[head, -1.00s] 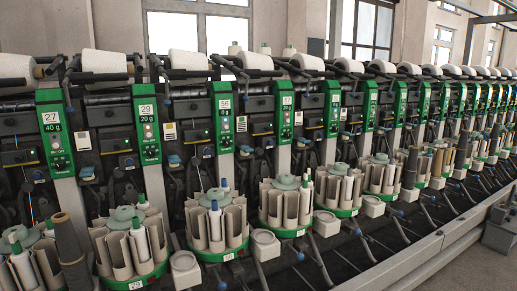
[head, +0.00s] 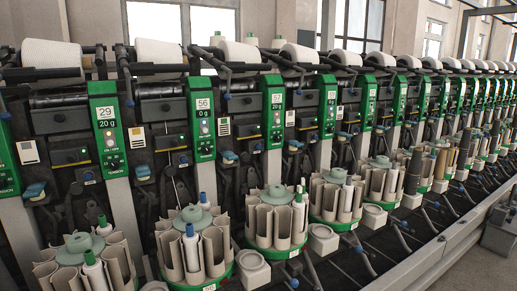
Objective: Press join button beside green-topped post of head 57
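Head 57's green-topped post (head: 274,112) stands a little right of the middle in the head view. Its small number plate (head: 277,98) appears to read 57, though it is small. Small round controls (head: 277,131) show low on the green panel; I cannot tell which is the join button. The neighbouring post marked 56 (head: 202,125) stands to its left and the one marked 29 (head: 108,135) further left. My gripper is not in view.
White yarn cones (head: 240,54) lie along the top of the machine. Round bobbin magazines (head: 275,217) with green bases stick out below the posts.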

